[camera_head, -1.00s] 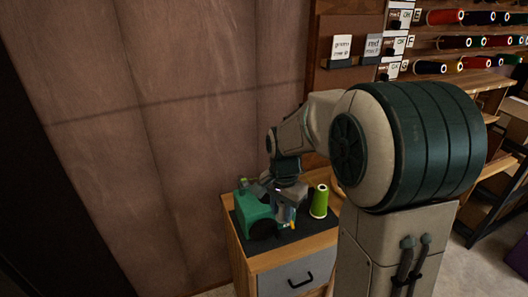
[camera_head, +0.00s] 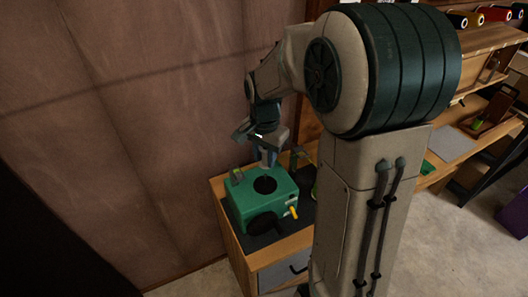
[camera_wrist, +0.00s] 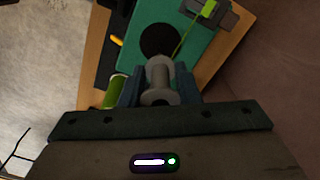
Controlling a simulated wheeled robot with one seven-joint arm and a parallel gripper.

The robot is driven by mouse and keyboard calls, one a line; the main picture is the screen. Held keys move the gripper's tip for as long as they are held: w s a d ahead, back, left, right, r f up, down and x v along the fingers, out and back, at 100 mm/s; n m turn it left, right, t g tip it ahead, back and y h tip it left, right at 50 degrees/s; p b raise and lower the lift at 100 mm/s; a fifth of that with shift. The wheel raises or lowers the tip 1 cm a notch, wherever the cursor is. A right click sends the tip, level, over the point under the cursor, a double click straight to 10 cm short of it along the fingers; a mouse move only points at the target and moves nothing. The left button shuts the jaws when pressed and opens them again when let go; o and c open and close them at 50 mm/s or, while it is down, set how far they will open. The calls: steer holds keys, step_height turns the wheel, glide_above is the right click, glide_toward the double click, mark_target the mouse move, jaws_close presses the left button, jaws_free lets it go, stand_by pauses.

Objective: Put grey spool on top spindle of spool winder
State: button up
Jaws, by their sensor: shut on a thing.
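The spool winder (camera_head: 258,207) is a green box on the cabinet top. A black disc (camera_head: 265,185) is on its upper face, and a yellow handle (camera_head: 291,212) is on its side. My gripper (camera_wrist: 158,85) is shut on the grey spool (camera_wrist: 160,72), which sits between the two blue fingers in the wrist view. In the head view my gripper (camera_head: 265,152) is above the winder, apart from it. The wrist view shows the spool close to the black disc (camera_wrist: 157,37) in the picture. No spindle pin can be clearly made out there.
A lime green spool (camera_wrist: 115,92) stands beside the winder, mostly hidden behind my arm in the head view. A lime thread runs across the winder. A wall rises behind the wooden cabinet (camera_head: 232,243). Shelves (camera_head: 480,110) stand at the right.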

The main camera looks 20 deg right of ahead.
steer(key=shift+f+b, duration=2.65)
steer(key=shift+f, duration=1.2)
steer(key=shift+f, duration=0.1)
steer(key=shift+f+b, duration=0.3)
steer(key=shift+b, duration=0.05)
steer(key=o, duration=1)
steer(key=shift+r, duration=0.1)
steer(key=shift+r, duration=0.1)
step_height(320, 180, up, 14)
steer(key=shift+f, duration=0.2)
steer(key=s+f+n+t, duration=0.3)
steer(key=s+n, duration=0.6)
steer(key=s, duration=0.7)
step_height(320, 180, down, 2)
steer(key=shift+s+d+n, duration=0.15)
steer(key=shift+s+n, duration=0.1)
steer(key=shift+n, duration=0.15)
